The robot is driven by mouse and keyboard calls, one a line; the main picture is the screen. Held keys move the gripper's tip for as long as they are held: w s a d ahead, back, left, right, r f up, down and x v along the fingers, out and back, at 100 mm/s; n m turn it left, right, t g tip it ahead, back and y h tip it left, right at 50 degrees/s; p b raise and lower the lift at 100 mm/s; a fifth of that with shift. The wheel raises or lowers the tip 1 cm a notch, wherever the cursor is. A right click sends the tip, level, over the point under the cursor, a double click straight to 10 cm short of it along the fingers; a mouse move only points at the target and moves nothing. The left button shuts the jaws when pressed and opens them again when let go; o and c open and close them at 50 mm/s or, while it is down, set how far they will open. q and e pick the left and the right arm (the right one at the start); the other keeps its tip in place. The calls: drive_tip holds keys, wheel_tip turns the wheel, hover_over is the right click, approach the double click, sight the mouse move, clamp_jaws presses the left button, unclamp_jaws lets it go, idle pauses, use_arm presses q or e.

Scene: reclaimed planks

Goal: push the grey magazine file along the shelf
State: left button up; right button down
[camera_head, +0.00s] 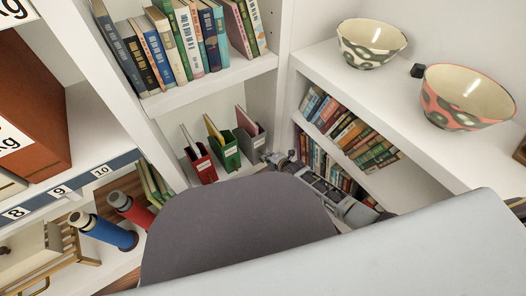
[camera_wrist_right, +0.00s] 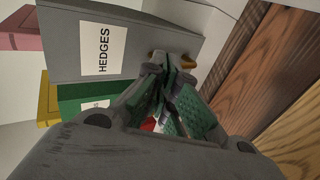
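The grey magazine file (camera_head: 249,131) stands upright on the lower shelf, at the right end of a row of files. In the right wrist view the grey file (camera_wrist_right: 70,45) carries a white label reading HEDGES. My right gripper (camera_head: 275,158) is just right of the grey file's lower part. In the wrist view my right gripper's fingertips (camera_wrist_right: 170,65) are together, close to the file's lower edge, with nothing seen between them. I cannot tell whether they touch the file. My left gripper is not in view.
A green file (camera_head: 229,157) and a red file (camera_head: 203,170) stand left of the grey one on the shelf. A white bookcase with books (camera_head: 350,135) is at the right, with bowls (camera_head: 372,45) on top. Blue and red flasks (camera_head: 110,233) stand at the left.

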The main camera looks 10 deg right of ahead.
sight(260, 147)
drive_tip(key=shift+w+a+b, duration=0.35)
drive_tip(key=shift+w, duration=0.55)
idle(0.3)
drive_tip(key=shift+w+a, duration=0.35)
drive_tip(key=shift+w, duration=0.6)
drive_tip(key=shift+w+a, duration=0.35)
drive_tip(key=shift+w, duration=0.6)
drive_tip(key=shift+w+a, duration=0.35)
drive_tip(key=shift+w, duration=0.6)
idle(1.1)
drive_tip(key=shift+s, duration=0.1)
drive_tip(key=shift+s+d+p, duration=0.3)
drive_tip(key=shift+s+p, duration=0.35)
drive_tip(key=shift+s, duration=0.05)
drive_tip(key=shift+s+d+p, duration=0.3)
drive_tip(key=shift+s+p, duration=0.35)
drive_tip(key=shift+s, duration=0.05)
drive_tip(key=shift+s+d+p, duration=0.1)
drive_tip(key=shift+s+p, duration=0.2)
drive_tip(key=shift+s, duration=0.15)
